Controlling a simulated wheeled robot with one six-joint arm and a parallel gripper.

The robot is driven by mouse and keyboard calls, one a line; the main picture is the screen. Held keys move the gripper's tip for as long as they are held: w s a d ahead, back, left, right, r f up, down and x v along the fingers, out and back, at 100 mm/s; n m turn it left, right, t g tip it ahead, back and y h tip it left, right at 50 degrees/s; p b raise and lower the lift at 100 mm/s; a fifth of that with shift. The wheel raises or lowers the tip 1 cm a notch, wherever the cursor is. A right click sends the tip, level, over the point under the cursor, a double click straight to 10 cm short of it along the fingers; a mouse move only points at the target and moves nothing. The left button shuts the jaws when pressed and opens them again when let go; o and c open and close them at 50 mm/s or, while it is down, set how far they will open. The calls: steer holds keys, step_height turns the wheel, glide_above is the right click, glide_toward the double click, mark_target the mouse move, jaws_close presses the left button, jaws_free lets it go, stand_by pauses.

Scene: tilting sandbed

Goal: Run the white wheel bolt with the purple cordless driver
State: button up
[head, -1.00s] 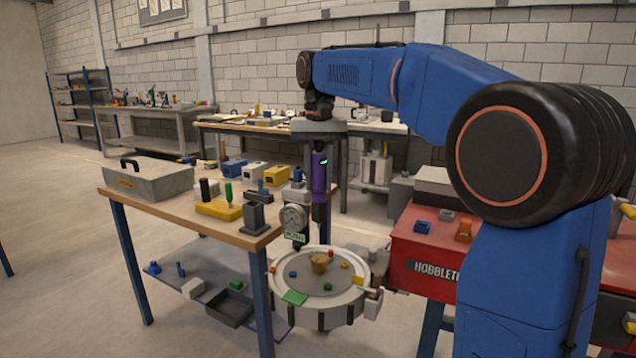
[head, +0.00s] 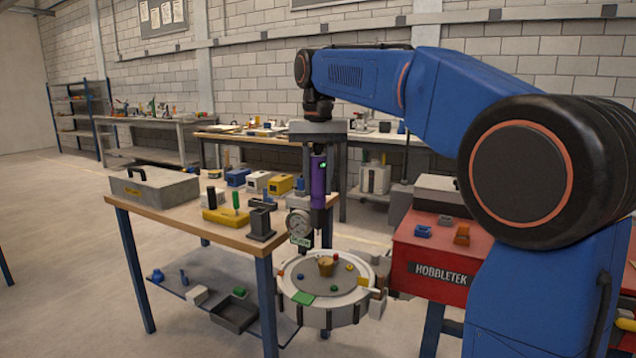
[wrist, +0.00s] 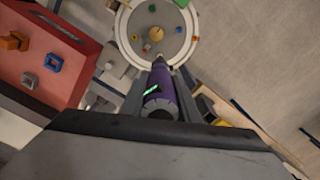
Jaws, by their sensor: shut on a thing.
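My gripper (head: 318,148) is shut on the purple cordless driver (head: 318,182), which hangs upright with its nose down and a small green light on its side. In the wrist view my gripper (wrist: 161,88) has its fingers on both sides of the driver (wrist: 160,92). The driver's nose is over or near the edge of a round whitish wheel-like stand (head: 344,315), apparently above it. Several small coloured pieces, including a blue one (head: 300,277) and a green one (head: 334,288), lie around a tan cup-like piece (head: 326,265) on its grey face. I cannot make out the white wheel bolt.
A wooden workbench (head: 180,216) with blocks and a grey toolbox (head: 155,187) stands at the left. A round gauge (head: 299,224) is close beside the driver. A red HOBBLETEK cabinet (head: 425,260) stands at the right. Floor is open at the far left.

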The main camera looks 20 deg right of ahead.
mark_target(318, 207)
steer(key=shift+f, duration=3.25)
stand_by(0.5)
steer(key=shift+r, duration=3.05)
